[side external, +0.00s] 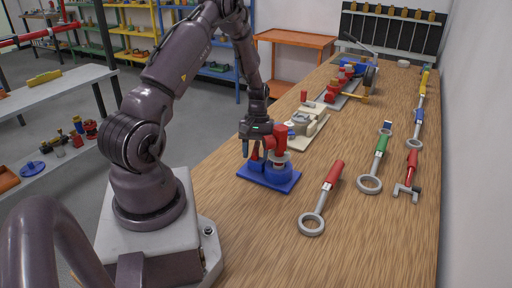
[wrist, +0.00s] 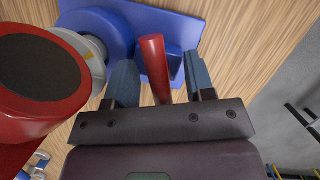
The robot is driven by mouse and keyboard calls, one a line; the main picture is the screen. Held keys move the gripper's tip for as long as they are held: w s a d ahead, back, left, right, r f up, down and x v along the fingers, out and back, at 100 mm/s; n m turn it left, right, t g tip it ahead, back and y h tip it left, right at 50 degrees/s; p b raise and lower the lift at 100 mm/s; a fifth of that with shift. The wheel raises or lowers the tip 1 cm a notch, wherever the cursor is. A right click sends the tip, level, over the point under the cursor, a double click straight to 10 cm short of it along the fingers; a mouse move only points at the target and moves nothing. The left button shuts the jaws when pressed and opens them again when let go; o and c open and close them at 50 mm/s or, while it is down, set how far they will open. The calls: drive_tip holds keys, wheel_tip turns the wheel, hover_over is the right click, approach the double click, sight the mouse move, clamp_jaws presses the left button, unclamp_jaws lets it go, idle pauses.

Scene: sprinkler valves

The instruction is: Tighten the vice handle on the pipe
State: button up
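A blue base plate (side external: 270,178) on the wooden bench carries a red elbow-shaped part (side external: 280,138) over a pale collar; I take this for the vice and pipe, but cannot be certain. In the wrist view the red part (wrist: 40,85) with its dark round face is at left, next to the pale collar (wrist: 92,52). A red rod, apparently the handle (wrist: 154,68), stands between the fingers of my gripper (wrist: 160,85). The fingers are apart, with a clear gap on the rod's right; the left finger is very near it. My gripper (side external: 257,148) is low over the blue plate.
A beige fixture (side external: 308,122) stands just behind. Red-handled (side external: 334,172) and green-handled (side external: 381,145) ring tools and a red-handled tool (side external: 412,162) lie to the right. Red and blue machinery (side external: 350,75) is farther back. Bare bench lies in front.

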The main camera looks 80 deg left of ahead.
sight(256, 147)
drive_tip(key=shift+v, duration=3.05)
drive_tip(key=shift+w, duration=0.1)
drive_tip(key=shift+c, duration=0.3)
drive_tip(key=shift+w+r+m, duration=0.1)
drive_tip(key=shift+r+m, duration=0.2)
drive_tip(key=shift+r, duration=0.1)
drive_tip(key=shift+x, duration=3.45)
drive_tip(key=shift+a, duration=0.1)
